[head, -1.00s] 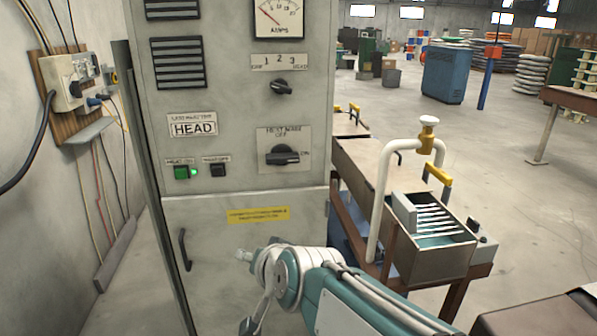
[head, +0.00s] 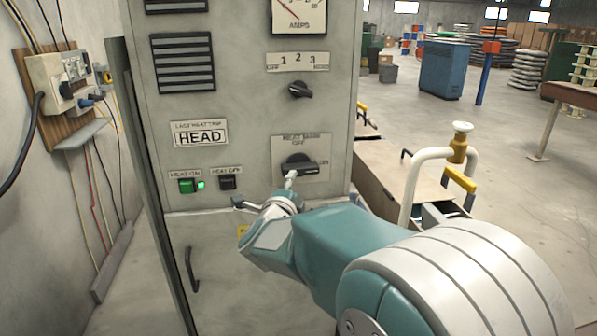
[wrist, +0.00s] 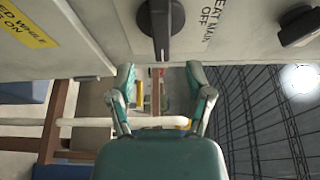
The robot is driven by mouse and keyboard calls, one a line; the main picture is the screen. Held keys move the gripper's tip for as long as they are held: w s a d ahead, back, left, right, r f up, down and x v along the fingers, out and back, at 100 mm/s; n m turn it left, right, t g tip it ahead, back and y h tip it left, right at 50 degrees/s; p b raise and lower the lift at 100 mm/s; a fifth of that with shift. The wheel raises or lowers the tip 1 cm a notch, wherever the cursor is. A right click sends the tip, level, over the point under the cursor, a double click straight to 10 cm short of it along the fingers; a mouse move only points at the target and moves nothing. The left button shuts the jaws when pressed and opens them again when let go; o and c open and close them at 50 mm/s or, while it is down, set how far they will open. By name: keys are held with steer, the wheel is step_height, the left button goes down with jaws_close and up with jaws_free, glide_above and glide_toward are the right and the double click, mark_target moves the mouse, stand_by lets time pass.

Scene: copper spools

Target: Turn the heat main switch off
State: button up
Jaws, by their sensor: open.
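The heat main switch is a black rotary knob (head: 299,166) on a plate marked HEAT MAIN and OFF, on the grey cabinet's front. Its handle lies roughly horizontal, toward the ON mark at the right. In the wrist view the knob (wrist: 160,28) is at the top centre, just ahead of the fingers. My gripper (wrist: 160,75) is open, with one teal finger on each side and nothing between them. In the head view my gripper (head: 264,190) is just below the knob, with a fingertip close to it. I cannot tell whether it touches.
A green lit HEAT ON button (head: 187,186) and a dark HEAT OFF button (head: 227,182) are left of the knob. A smaller selector knob (head: 300,90) sits above. A tank with a white pipe (head: 413,185) stands at the right of the cabinet.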

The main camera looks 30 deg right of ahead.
mark_target(298, 173)
steer(key=x, duration=0.8)
steer(key=shift+a, duration=0.1)
jaws_close()
